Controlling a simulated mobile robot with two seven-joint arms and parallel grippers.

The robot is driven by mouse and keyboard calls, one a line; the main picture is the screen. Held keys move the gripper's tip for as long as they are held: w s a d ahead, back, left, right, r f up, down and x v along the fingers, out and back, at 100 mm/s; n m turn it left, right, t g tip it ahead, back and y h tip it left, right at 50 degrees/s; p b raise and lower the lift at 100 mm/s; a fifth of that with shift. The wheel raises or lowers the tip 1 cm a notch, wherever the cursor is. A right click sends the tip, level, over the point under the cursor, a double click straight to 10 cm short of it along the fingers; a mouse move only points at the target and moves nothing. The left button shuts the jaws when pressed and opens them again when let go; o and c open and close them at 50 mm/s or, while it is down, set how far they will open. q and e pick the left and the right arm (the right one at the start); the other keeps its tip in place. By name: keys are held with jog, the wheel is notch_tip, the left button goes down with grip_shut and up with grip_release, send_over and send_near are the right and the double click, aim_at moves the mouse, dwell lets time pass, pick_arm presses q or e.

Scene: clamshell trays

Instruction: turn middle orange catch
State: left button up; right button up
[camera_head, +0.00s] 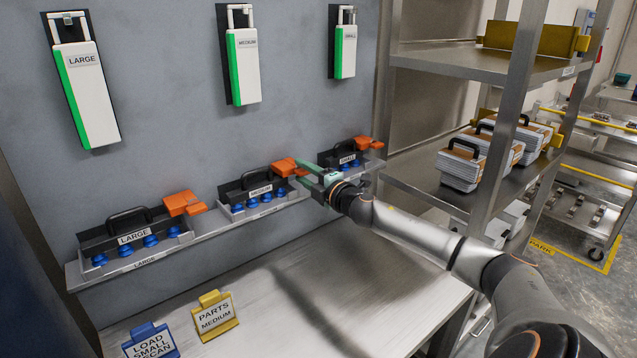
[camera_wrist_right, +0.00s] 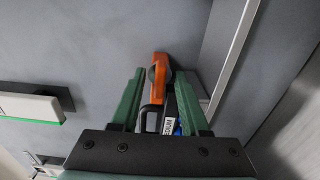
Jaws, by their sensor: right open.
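The middle orange catch (camera_head: 284,167) sits at the right end of the black-handled MEDIUM unit (camera_head: 252,189) on the wall ledge. My right gripper (camera_head: 303,173) is at the catch's right side, with its green fingers pointing toward it. In the right wrist view, the fingers of my right gripper (camera_wrist_right: 158,76) are open, and the orange catch (camera_wrist_right: 160,64) shows between and just beyond their tips. I cannot tell whether a finger touches it. The black handle shows between the fingers. My left gripper is not in view.
White cases hang above. PARTS MEDIUM (camera_head: 215,315) and LOAD SMALL CAN (camera_head: 150,342) signs stand on the bench. A metal shelf rack (camera_head: 470,70) is at right.

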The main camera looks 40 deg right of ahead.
jog(key=s+a, duration=0.1)
jog(key=s, duration=1.1)
jog(key=shift+a+b, duration=0.25)
jog(key=shift+b, duration=0.2)
jog(key=shift+s, duration=0.1)
dwell(0.6)
